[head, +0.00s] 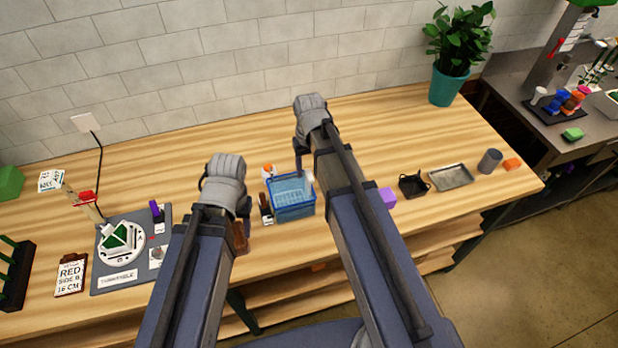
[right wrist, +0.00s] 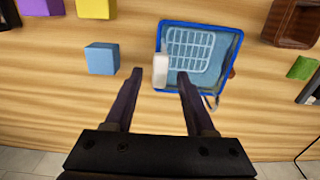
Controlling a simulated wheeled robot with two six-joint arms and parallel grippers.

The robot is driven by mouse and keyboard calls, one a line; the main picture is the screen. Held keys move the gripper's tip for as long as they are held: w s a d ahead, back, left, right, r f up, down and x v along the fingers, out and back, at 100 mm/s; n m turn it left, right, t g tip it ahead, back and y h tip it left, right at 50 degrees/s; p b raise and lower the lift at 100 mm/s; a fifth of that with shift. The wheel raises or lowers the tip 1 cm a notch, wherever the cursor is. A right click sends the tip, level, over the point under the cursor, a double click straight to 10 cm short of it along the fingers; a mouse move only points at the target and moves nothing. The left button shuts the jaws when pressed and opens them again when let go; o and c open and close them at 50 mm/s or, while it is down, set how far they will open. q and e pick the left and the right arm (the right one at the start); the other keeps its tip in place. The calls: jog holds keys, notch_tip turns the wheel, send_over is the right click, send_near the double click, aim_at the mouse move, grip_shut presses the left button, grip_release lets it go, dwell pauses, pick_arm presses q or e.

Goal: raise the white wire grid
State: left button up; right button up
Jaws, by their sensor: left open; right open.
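The white wire grid (right wrist: 190,50) lies inside a blue open-topped container (right wrist: 238,45) in the right wrist view. In the head view the grid (head: 290,191) shows faintly within the container (head: 293,214). A pale upright piece (right wrist: 161,68) stands at the container's left edge, between my right gripper's fingertips. My right gripper (right wrist: 158,75) is open; I cannot tell whether either finger touches that piece. In the head view the right fingers are largely hidden by my arm. My left gripper (head: 243,208) is open, left of the container and apart from it.
A small brown box (head: 240,237) sits by my left gripper. A grey turntable unit (head: 108,279) and a clipboard (head: 71,275) lie left. The table behind is mostly clear.

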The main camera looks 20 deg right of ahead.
jog(key=shift+f+b, duration=0.35)
jog(key=shift+f, duration=0.45)
jog(key=shift+r, duration=0.1)
grip_shut()
dwell(0.8)
